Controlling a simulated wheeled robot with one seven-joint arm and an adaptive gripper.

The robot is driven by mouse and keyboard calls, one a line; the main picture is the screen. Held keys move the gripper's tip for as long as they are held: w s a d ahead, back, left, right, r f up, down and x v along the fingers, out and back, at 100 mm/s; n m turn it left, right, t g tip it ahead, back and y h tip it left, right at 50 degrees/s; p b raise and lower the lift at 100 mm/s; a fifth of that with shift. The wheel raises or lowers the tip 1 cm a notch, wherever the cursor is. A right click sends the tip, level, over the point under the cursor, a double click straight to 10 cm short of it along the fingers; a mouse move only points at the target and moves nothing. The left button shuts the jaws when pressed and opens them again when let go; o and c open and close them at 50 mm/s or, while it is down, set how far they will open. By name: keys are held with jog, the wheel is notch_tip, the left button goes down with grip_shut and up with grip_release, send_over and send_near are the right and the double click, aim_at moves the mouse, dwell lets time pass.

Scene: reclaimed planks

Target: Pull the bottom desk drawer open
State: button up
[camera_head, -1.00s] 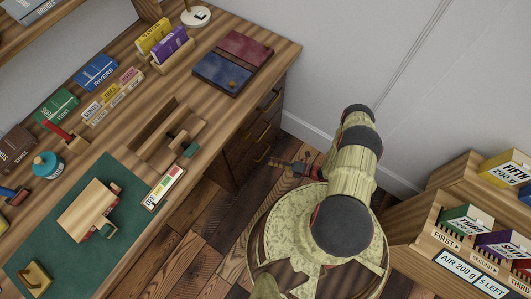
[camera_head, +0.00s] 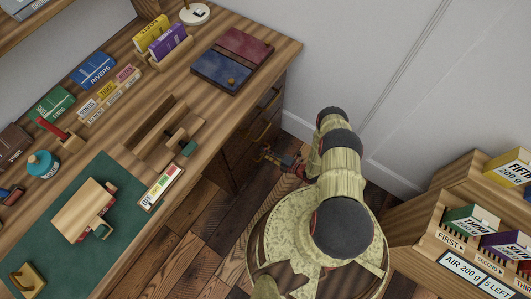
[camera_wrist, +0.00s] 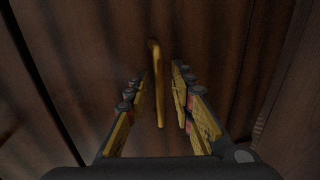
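The desk's drawer stack (camera_head: 243,145) is dark wood, under the desk's right end. The drawer fronts look flush, though the bottom one is partly hidden by my gripper. My gripper (camera_head: 264,155) is low, right up at the lower drawer front. In the wrist view, a brass bar handle (camera_wrist: 157,85) stands upright in the picture against the brown drawer front (camera_wrist: 225,45). My open fingers (camera_wrist: 158,76) lie on either side of the handle, with a gap showing on each side. I cannot tell how deep the fingertips reach past the bar.
The desk top (camera_head: 215,120) above holds a red and blue book (camera_head: 232,60), boxes, a green mat (camera_head: 118,225) and small items. A wooden rack (camera_head: 450,235) with labelled boxes stands at the right. The white wall is behind my arm. Plank floor (camera_head: 205,215) lies clear before the desk.

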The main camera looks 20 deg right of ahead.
jog(key=shift+w+a, duration=0.1)
jog(key=shift+w, duration=0.05)
jog(key=shift+c, duration=0.7)
jog(key=c, duration=0.4)
grip_shut()
